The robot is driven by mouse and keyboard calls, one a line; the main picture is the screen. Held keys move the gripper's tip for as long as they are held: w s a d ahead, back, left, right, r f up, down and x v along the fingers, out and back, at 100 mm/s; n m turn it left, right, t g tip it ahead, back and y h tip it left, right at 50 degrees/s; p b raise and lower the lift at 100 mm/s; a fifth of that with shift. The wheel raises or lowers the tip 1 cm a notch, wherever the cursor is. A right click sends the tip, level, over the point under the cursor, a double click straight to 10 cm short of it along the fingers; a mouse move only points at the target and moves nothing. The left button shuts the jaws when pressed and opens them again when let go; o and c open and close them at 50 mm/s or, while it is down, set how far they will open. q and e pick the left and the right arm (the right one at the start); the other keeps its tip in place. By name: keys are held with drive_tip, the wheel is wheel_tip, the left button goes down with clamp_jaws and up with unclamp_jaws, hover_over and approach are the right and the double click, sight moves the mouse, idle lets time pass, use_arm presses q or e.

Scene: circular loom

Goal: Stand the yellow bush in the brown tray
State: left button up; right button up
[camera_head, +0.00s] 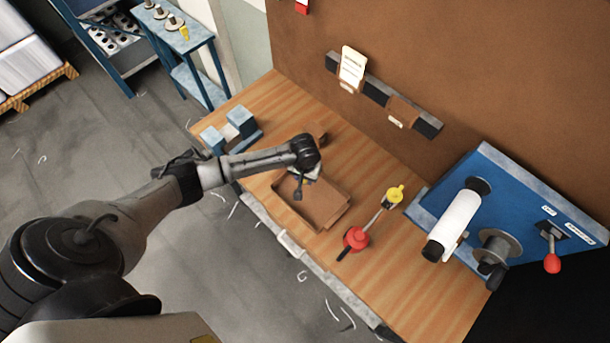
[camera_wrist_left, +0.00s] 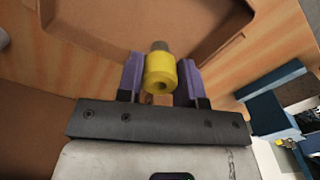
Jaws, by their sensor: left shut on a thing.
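My left gripper (camera_wrist_left: 160,74) is shut on the yellow bush (camera_wrist_left: 161,76), a short cylinder with a hole in its near end and a grey part at its far end. The bush sits between the two purple fingers. The brown tray (camera_wrist_left: 110,40) fills the top of the left wrist view, just past the bush. In the head view the brown tray (camera_head: 328,214) lies on the bench, with my left gripper (camera_head: 311,174) above its far side. The held bush is hidden there by my arm. Whether it touches anything is unclear. My right gripper is not in view.
A rod tool with a red knob (camera_head: 356,238) and a yellow end (camera_head: 395,193) lies right of the tray. Blue blocks (camera_head: 231,129) stand at the bench's left end. The blue machine panel (camera_head: 520,215) is at the right. Bare bench (camera_head: 400,270) lies between.

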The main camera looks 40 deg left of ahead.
sight(305, 181)
use_arm(q)
drive_tip(key=shift+f+b, duration=1.6)
drive_tip(key=shift+b, duration=0.05)
drive_tip(key=shift+f+b, duration=0.45)
drive_tip(key=shift+f, duration=1.3)
drive_tip(key=shift+f, duration=0.45)
drive_tip(key=o, duration=1.1)
wheel_tip(305, 181, up, 14)
drive_tip(key=shift+f, duration=0.1)
